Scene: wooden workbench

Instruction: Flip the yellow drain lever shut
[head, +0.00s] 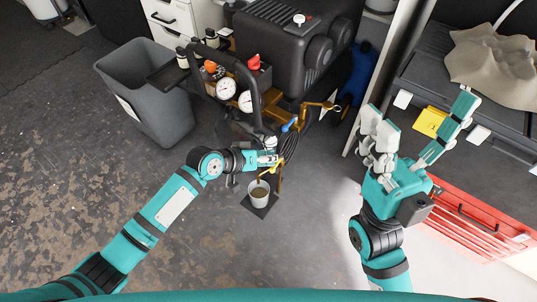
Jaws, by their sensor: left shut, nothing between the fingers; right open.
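The yellow drain lever (273,169) sits low on the front of the black compressor (287,55), just above a small bucket. My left gripper (276,158) is shut with nothing between its fingers, and its tips are right at the lever. I cannot tell whether they touch it. The gripper hides part of the drain fitting. My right gripper (423,129) is open and empty, off to the right beside the workbench, well away from the lever.
A grey bin (146,95) stands left. A red drawer unit (478,222) stands right.

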